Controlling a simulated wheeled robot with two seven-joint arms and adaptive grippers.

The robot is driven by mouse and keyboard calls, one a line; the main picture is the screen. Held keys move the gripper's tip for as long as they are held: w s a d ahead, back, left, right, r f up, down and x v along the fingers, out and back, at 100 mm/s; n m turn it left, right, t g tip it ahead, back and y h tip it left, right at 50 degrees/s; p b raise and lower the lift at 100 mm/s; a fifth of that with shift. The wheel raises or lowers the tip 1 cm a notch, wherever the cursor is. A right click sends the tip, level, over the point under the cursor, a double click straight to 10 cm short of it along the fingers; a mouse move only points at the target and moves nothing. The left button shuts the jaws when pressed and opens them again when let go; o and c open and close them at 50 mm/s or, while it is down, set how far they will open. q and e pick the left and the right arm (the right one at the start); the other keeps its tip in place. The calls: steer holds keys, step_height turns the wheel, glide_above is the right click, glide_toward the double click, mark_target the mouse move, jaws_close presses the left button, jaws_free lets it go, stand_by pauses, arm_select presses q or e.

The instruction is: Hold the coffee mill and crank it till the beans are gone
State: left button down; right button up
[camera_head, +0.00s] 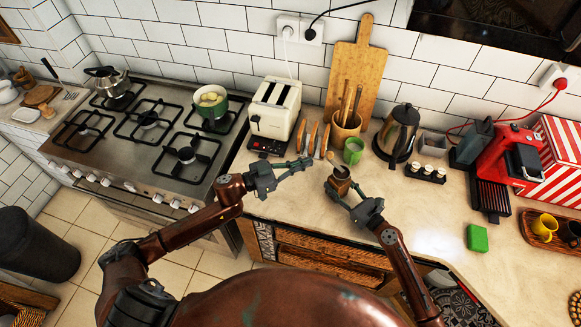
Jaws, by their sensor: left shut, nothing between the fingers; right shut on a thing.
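The small coffee mill (340,173) stands near the front edge of the counter, with a wooden body and a dark round top. A thin crank appears to rise above it, but its detail is too small to tell. My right gripper (340,188) is shut on the mill's body from the front right and covers part of it. My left gripper (307,163) is shut and empty, pointing right, a little left of the mill and apart from it. Whether beans are in the mill cannot be seen.
A green cup (353,151) and a utensil pot (345,128) stand just behind the mill. A toast rack (312,139) and a toaster (275,110) are behind my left gripper. A kettle (398,136) stands to the right. The counter right of my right gripper is clear up to a green sponge (477,238).

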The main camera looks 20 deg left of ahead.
arm_select(q)
steer(key=x, duration=0.5)
steer(key=shift+w, duration=0.1)
steer(key=w+m+g+h, duration=0.1)
steer(key=m+g, duration=0.1)
steer(key=w+d+m+g+h, duration=0.1)
steer(key=w+m+g+h, duration=0.1)
steer(key=g, duration=0.1)
steer(key=shift+w+d, duration=0.1)
steer(key=shift+w, duration=0.2)
stand_by(0.5)
steer(key=v, duration=1.4)
steer(key=shift+w, duration=0.4)
